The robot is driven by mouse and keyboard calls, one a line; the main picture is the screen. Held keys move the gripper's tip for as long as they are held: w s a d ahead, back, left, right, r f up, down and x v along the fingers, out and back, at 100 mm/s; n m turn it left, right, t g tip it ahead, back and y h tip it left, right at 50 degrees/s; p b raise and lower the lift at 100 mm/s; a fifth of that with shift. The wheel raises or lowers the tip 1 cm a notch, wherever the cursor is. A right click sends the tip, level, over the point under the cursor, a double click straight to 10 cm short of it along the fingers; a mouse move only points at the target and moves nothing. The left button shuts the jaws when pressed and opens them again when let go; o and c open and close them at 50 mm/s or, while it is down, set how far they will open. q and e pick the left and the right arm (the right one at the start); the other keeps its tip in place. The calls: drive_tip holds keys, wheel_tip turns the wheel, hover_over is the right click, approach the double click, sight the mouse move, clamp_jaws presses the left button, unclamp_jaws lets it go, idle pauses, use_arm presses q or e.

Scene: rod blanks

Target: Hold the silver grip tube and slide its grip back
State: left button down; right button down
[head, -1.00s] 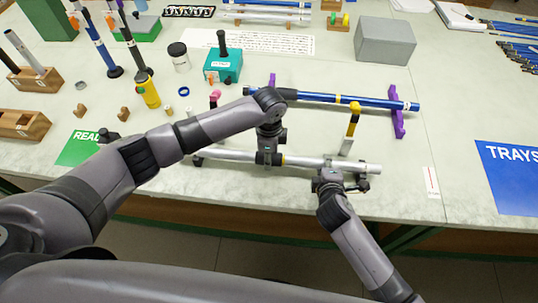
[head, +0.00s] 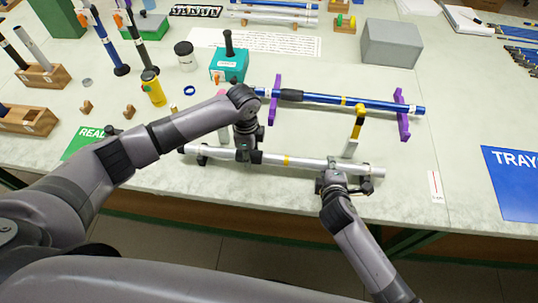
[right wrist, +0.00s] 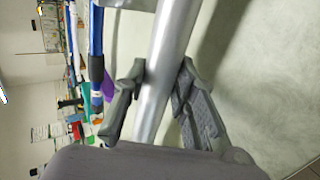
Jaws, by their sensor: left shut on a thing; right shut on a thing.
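The silver grip tube (head: 310,163) lies left to right near the table's front edge in the head view, with a yellow band (head: 285,160) near its middle. My left gripper (head: 248,155) is shut around the tube left of that band, from above. Dark parts there hide the grip, so I cannot clearly tell grip from fingers. My right gripper (head: 345,178) is shut on the tube near its right end. In the right wrist view its fingers (right wrist: 153,92) press both sides of the bare silver tube (right wrist: 168,45).
A blue tube (head: 380,104) with a dark grip rests on purple stands (head: 402,115) behind. A yellow-and-black upright piece (head: 356,128) stands between the tubes. A teal box (head: 229,65) and yellow bottle (head: 153,88) are at left.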

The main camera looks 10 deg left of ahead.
sight(225, 150)
use_arm(q)
drive_tip(key=a, duration=0.6)
drive_tip(key=shift+s+a, duration=0.25)
drive_tip(key=shift+a, duration=0.5)
use_arm(e)
drive_tip(key=shift+d, duration=0.1)
use_arm(q)
drive_tip(key=c, duration=1.1)
unclamp_jaws()
drive_tip(key=shift+o, duration=0.2)
drive_tip(key=shift+d, duration=0.1)
drive_tip(key=shift+r, duration=0.1)
drive_tip(key=shift+r, duration=0.35)
wheel_tip(225, 150, up, 11)
